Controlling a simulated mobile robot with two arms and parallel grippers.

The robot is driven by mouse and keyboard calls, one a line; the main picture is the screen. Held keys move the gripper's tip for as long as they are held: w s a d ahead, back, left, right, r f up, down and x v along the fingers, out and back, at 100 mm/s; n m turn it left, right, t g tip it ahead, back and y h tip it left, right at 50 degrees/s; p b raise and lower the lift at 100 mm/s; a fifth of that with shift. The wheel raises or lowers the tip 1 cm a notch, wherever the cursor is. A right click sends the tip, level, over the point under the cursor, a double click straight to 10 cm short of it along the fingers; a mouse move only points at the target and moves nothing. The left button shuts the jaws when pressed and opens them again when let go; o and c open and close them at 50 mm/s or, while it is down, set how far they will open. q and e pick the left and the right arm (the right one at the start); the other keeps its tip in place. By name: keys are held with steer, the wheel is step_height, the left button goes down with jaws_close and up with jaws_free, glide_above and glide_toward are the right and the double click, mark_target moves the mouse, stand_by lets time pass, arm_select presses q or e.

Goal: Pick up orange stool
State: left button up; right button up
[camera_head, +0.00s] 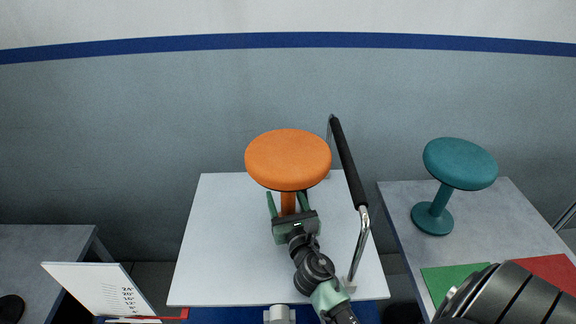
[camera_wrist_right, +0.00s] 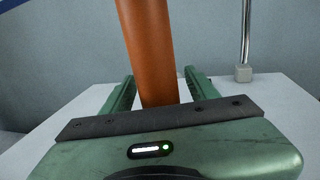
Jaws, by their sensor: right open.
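The orange stool (camera_head: 288,158) has a round seat on an orange post and stands upright on the white board. Its base is hidden behind my right gripper. The post (camera_wrist_right: 150,50) also shows in the right wrist view. My right gripper (camera_head: 288,203) is open, with one green finger on each side of the post below the seat. In the right wrist view the post stands between the fingers (camera_wrist_right: 157,90), with a small gap at the right finger. My left gripper is not in view.
A bent metal bar with a black grip (camera_head: 348,165) stands close to the right of the stool. A teal stool (camera_head: 460,164) stands on the grey table at right, near green and red mats. The white board's left part is clear.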

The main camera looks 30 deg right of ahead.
steer(key=shift+s, duration=0.1)
steer(key=shift+c, duration=0.3)
jaws_close()
stand_by(0.9)
steer(key=shift+r, duration=0.25)
